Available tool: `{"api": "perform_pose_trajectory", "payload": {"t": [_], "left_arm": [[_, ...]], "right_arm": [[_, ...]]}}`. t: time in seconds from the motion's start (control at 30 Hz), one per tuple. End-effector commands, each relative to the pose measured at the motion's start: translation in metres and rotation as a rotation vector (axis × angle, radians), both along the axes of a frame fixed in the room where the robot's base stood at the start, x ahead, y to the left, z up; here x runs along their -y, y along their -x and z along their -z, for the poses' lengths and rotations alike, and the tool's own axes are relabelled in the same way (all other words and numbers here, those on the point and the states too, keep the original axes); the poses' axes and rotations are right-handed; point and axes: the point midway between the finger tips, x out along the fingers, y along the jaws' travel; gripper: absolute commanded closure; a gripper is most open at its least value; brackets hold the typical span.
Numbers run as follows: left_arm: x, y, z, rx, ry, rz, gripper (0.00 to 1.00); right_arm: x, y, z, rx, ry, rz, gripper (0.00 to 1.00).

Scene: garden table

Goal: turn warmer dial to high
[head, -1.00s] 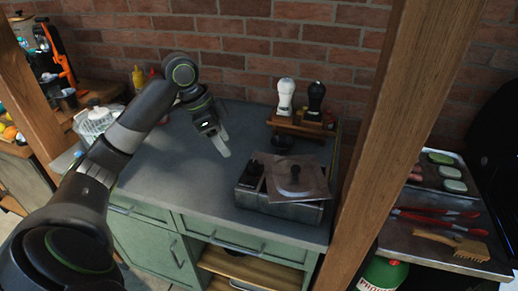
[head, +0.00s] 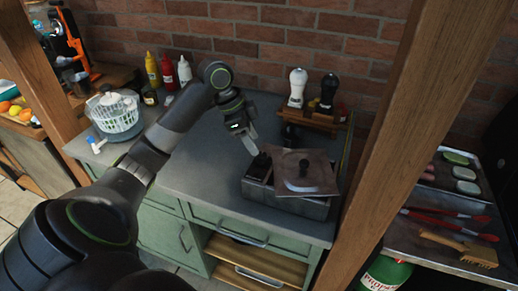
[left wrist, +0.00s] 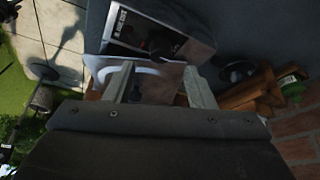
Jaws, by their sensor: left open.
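The warmer (head: 288,205) is a grey metal box on the counter, with a flat lid (head: 318,178) and dark knob on top. A small black part stands at its left end. My left gripper (head: 252,146) hangs just above and behind that left end, open and empty. In the left wrist view, a grey panel with white lettering (left wrist: 130,25) lies beyond the open fingers (left wrist: 160,82). A dark round shape on it may be the dial; its setting cannot be read. I see no contact. My right gripper is not in view.
A wooden rack (head: 312,121) with a white and a black shaker stands behind the warmer. A wooden post (head: 385,150) rises to its right. A basket (head: 112,115) and several bottles stand at the left. The counter's middle is clear.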

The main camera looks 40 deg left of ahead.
Motion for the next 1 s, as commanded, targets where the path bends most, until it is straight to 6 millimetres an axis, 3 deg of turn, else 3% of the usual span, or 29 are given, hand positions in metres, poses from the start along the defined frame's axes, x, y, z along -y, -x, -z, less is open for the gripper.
{"api": "perform_pose_trajectory", "payload": {"t": [0.1, 0.3, 0.7, 1.0], "left_arm": [[0.008, -0.004, 0.020, -0.003, 0.005, 0.000, 0.50], [0.014, -0.010, 0.040, 0.000, 0.001, 0.000, 0.50], [0.015, -0.011, 0.047, 0.000, -0.001, 0.000, 0.50], [0.015, -0.011, 0.046, 0.000, -0.001, 0.000, 0.90]], "right_arm": [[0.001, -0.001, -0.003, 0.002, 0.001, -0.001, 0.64], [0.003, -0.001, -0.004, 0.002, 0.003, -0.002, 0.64], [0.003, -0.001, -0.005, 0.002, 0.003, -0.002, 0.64], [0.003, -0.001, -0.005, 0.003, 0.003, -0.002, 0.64]]}}
